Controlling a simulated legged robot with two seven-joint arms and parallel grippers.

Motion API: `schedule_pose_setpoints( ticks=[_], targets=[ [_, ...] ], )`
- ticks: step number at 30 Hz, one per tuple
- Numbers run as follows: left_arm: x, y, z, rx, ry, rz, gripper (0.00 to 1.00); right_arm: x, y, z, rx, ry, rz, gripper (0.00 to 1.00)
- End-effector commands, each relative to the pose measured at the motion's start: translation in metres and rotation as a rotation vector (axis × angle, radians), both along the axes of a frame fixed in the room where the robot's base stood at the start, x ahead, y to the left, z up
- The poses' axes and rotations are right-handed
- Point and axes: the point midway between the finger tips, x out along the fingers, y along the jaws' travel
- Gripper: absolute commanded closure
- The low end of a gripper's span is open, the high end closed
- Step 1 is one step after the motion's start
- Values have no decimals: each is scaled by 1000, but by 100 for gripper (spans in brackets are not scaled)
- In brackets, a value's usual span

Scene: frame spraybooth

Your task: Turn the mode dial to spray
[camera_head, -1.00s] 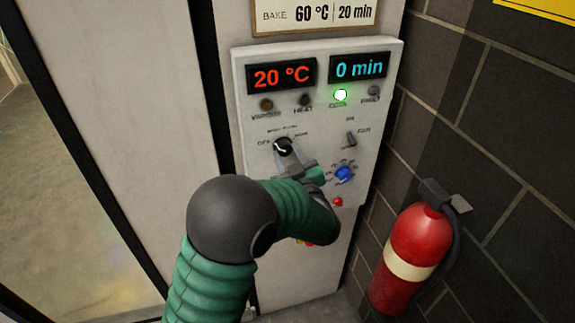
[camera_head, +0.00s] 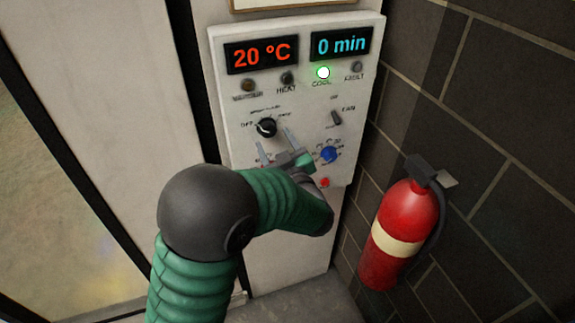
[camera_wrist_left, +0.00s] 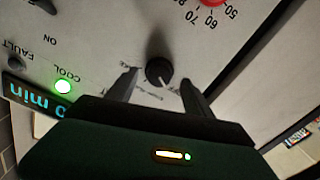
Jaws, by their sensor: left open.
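The mode dial (camera_head: 266,127) is a black knob with a white mark, on the left of the white control panel (camera_head: 226,110). OFF is printed at its left; the other labels are too small to read surely. The dial also shows in the wrist view (camera_wrist_left: 159,72), its white mark toward the lower right of that picture. My left gripper (camera_head: 274,138) is open, its tips just below and right of the dial in the head view. In the wrist view its fingers stand either side of the dial, apart from it. My right gripper is not in view.
The panel also carries a blue knob (camera_head: 328,154), a fan switch (camera_head: 336,117), a red button (camera_head: 324,182) and a lit green COOL lamp (camera_head: 323,72). Displays read 20 °C and 0 min. A red fire extinguisher (camera_head: 402,215) hangs on the dark brick wall at right.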

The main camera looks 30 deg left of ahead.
Motion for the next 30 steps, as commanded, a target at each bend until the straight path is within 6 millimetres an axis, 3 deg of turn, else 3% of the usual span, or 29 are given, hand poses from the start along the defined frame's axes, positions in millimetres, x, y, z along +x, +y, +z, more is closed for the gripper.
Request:
schedule_pose_setpoints(
  ticks=[7,13,18,26,30],
  targets=[
    [-46,-58,-4,-1,-2,-7,40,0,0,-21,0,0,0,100],
    [-76,-94,-4,-2,0,-6,40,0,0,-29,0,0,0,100],
    [-87,-105,-3,-2,4,-1,40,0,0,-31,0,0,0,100],
    [-88,-105,-2,0,4,-1,39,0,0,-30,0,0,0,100],
    [-87,-106,11,84,112,-3,39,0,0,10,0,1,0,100]
  ],
)
